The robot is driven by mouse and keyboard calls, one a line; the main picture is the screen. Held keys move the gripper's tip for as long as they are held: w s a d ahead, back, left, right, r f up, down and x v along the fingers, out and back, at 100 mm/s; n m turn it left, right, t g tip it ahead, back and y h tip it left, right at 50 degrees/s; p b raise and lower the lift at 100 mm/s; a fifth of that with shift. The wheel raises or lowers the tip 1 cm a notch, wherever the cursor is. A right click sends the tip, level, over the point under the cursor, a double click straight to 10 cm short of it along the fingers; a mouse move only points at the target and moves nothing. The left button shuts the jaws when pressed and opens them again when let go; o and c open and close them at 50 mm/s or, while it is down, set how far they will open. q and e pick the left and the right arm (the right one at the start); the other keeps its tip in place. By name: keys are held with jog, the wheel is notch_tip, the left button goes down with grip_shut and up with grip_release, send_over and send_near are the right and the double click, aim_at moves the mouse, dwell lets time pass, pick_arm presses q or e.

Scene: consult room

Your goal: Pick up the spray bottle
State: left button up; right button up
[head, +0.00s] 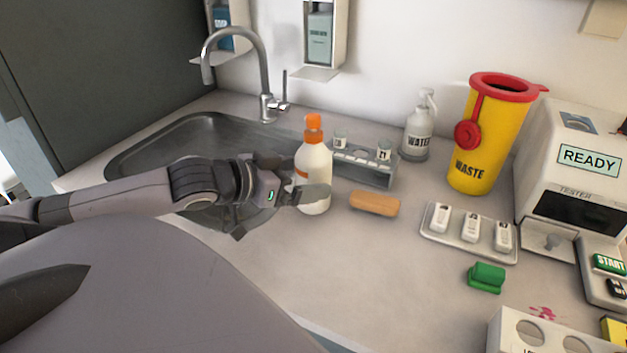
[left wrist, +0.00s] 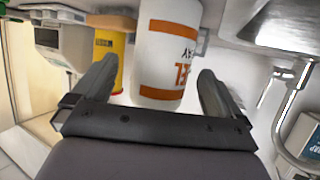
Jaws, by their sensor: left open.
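A white bottle (head: 314,165) with an orange cap stands upright on the counter by the sink. It also shows in the left wrist view (left wrist: 166,45), with orange bands and lettering that I cannot fully read. My left gripper (head: 303,180) is open around this bottle, one finger on each side. In the left wrist view the jaws (left wrist: 160,68) show gaps to the bottle. A clear spray bottle (head: 417,135) labelled WATER stands farther back against the wall, apart from the gripper. My right gripper is not in view.
A tube rack (head: 362,170) stands close behind the white bottle, and a tan block (head: 374,204) lies to its right. The sink (head: 150,150) is left. A yellow waste bin (head: 490,140), a tray (head: 440,237), a green block (head: 486,278) and a tester (head: 570,160) stand right.

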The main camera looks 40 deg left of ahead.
aim_at(314, 176)
pick_arm(q)
jog(key=shift+b+x, duration=0.65)
jog(key=shift+x, duration=1.3)
jog(key=shift+f, duration=0.1)
jog(key=c, duration=1.6)
notch_tip(314, 176, up, 19)
jog(key=p, duration=0.4)
jog(key=shift+a+p, duration=0.1)
jog(key=shift+p, duration=0.25)
jog(key=shift+c, duration=0.2)
jog(key=shift+r, duration=0.5)
